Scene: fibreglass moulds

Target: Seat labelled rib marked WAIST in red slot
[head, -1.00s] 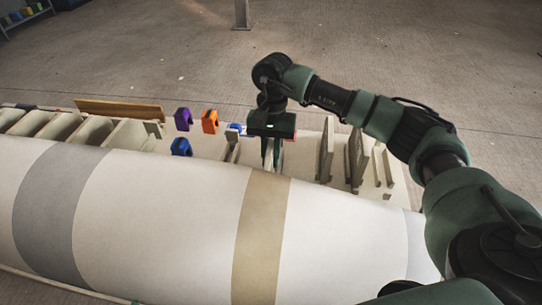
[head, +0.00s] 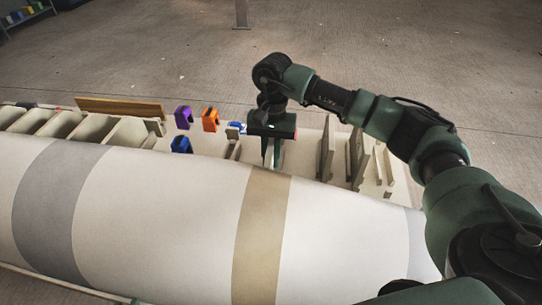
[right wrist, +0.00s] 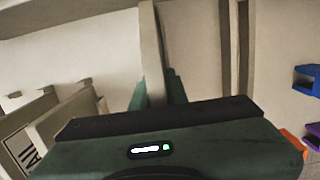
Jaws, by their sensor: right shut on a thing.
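My right gripper (head: 271,150) is shut on a pale, thin upright rib (right wrist: 152,55). In the right wrist view the rib stands between the two green fingers (right wrist: 157,90). In the head view the gripper points down just behind the large pale mould (head: 170,220), and the rib's lower end is hidden by the mould. No lettering shows on the held rib, so I cannot read WAIST on it. A small bit of red (head: 296,134) shows just right of the gripper; I cannot tell whether it is the red slot. My left gripper is not in view.
Orange (head: 210,120), purple (head: 183,117) and blue (head: 181,145) clips stand left of the gripper. Upright boards (head: 326,150) stand close on its right. A partly lettered label (right wrist: 20,150) shows at the wrist view's left. Open floor lies behind.

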